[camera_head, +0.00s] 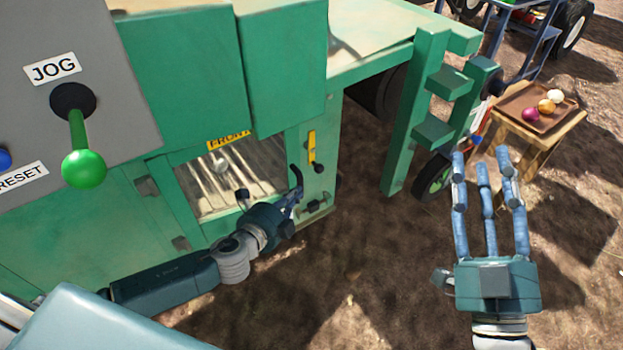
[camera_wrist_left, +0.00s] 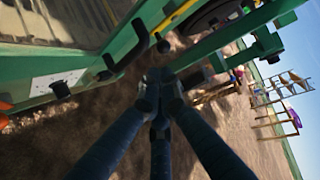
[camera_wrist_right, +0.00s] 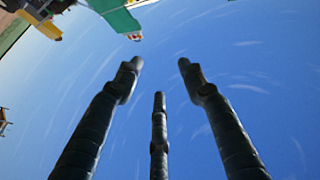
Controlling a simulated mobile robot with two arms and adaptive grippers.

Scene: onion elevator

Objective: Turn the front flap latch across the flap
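The front flap (camera_head: 232,178) is a framed, see-through panel under a yellow FRONT label on the green machine. On the post to its right are a yellow strip (camera_head: 312,146) with a black knob and a curved black handle (camera_head: 295,178); I cannot tell which is the latch. The handle also shows in the left wrist view (camera_wrist_left: 130,48). My left gripper (camera_head: 296,197) is beside the post, just below the handle; its fingertips are together with nothing visible between them. Contact with the handle cannot be told. My right gripper (camera_head: 482,160) is open and empty, away from the machine.
A grey panel holds a green JOG lever (camera_head: 82,165) and a blue RESET button (camera_head: 4,158). A green ladder-like frame (camera_head: 430,110) stands right of the post. A wooden table (camera_head: 560,128) with a tray of onions is at right. Bare ground lies between.

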